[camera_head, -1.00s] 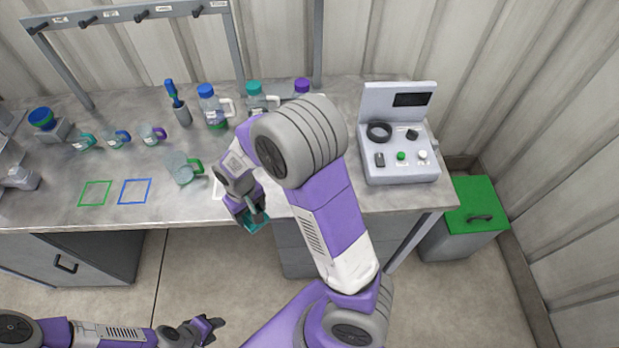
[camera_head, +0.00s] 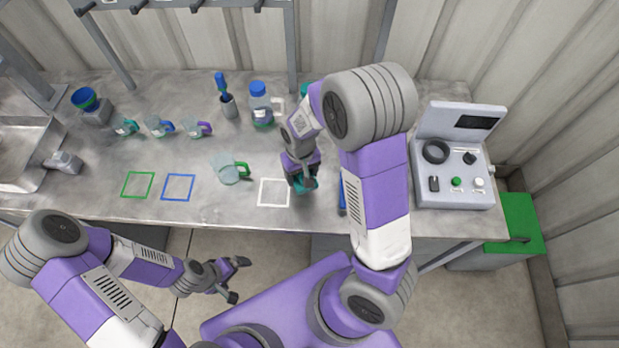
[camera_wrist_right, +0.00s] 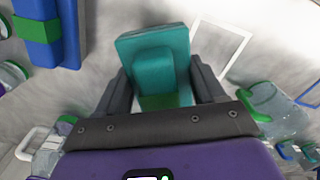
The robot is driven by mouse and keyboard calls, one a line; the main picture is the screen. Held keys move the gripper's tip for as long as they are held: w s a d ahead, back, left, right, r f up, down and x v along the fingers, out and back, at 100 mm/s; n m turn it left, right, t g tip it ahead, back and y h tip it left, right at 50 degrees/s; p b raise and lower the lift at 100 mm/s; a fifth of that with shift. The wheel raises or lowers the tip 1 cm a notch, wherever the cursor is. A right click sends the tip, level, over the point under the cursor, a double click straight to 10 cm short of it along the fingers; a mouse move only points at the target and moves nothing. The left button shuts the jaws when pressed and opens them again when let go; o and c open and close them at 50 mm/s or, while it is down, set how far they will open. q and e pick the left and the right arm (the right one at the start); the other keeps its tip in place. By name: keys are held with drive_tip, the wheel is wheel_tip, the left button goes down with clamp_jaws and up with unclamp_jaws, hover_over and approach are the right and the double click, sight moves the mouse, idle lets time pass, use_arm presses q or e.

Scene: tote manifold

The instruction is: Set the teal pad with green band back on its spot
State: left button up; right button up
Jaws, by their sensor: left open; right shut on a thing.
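The teal pad (camera_head: 306,186) is in my right gripper (camera_head: 303,181), low over the bench just right of the white square outline (camera_head: 275,192). In the right wrist view the teal pad (camera_wrist_right: 155,52) sits between the fingers, its green band (camera_wrist_right: 160,102) nearest the palm. The white outline (camera_wrist_right: 222,48) shows beside it there, empty. I cannot tell whether the pad touches the bench. My left gripper (camera_head: 235,279) is open and empty, in front of the bench.
A blue pad (camera_head: 342,196) with a green band (camera_wrist_right: 37,28) lies right of the teal pad. A clear mug with green handle (camera_head: 229,170) stands left of the white outline. Green (camera_head: 138,185) and blue (camera_head: 178,187) outlines are empty. A control box (camera_head: 455,180) stands at right.

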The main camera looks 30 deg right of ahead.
drive_tip(key=shift+m, duration=0.4)
drive_tip(key=r, duration=0.1)
drive_tip(key=s+d+r+p, duration=0.1)
drive_tip(key=s+r+p, duration=0.1)
drive_tip(key=shift+s+d+r, duration=0.1)
drive_tip(key=shift+s+d, duration=0.05)
drive_tip(key=shift+d, duration=0.25)
drive_tip(key=shift+s+d+r+p, duration=0.2)
drive_tip(key=shift+d+p, duration=0.1)
drive_tip(key=shift+p, duration=0.3)
drive_tip(key=shift+d+f, duration=0.15)
hover_over(314, 192)
wheel_tip(314, 192, down, 6)
drive_tip(key=shift+s+r+b, duration=0.1)
drive_tip(key=shift+r+b, duration=0.1)
drive_tip(key=shift+b, duration=0.2)
drive_tip(key=shift+f, duration=0.55)
wheel_tip(314, 192, down, 2)
drive_tip(key=shift+f, duration=0.2)
use_arm(q)
drive_tip(key=r, duration=0.3)
drive_tip(key=shift+s+r, duration=0.25)
drive_tip(key=shift+s, duration=0.1)
use_arm(e)
drive_tip(key=shift+f, duration=0.4)
